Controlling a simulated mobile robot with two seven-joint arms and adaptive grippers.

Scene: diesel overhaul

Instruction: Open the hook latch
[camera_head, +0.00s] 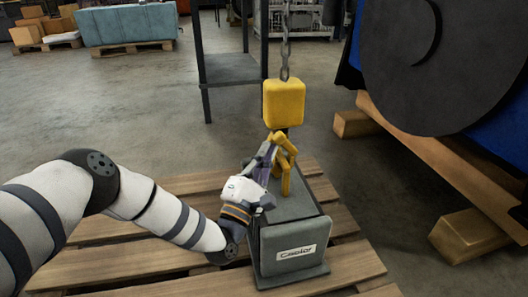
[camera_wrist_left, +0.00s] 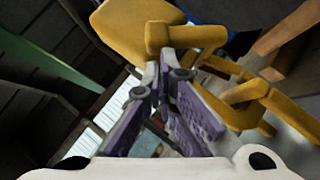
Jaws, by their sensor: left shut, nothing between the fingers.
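A yellow hook block (camera_head: 284,103) hangs on a chain (camera_head: 286,45). Its yellow hook (camera_head: 286,175) is below it, just over a grey box. My left gripper (camera_head: 268,153) is shut and empty, close beside the hook on its left. In the left wrist view the gripper's purple-padded fingers (camera_wrist_left: 166,72) meet just below a short yellow bar (camera_wrist_left: 188,34). I cannot tell whether they touch it, or whether that bar is the latch. The curved yellow hook (camera_wrist_left: 250,95) is to the right of the fingers. My right gripper is out of view.
The grey box (camera_head: 290,252) with a white label stands on a wooden pallet (camera_head: 190,262). A large blue and black machine (camera_head: 440,60) rests on timber beams (camera_head: 445,165) at the right. A dark metal stand (camera_head: 232,70) is behind the hook. Open floor lies at the left back.

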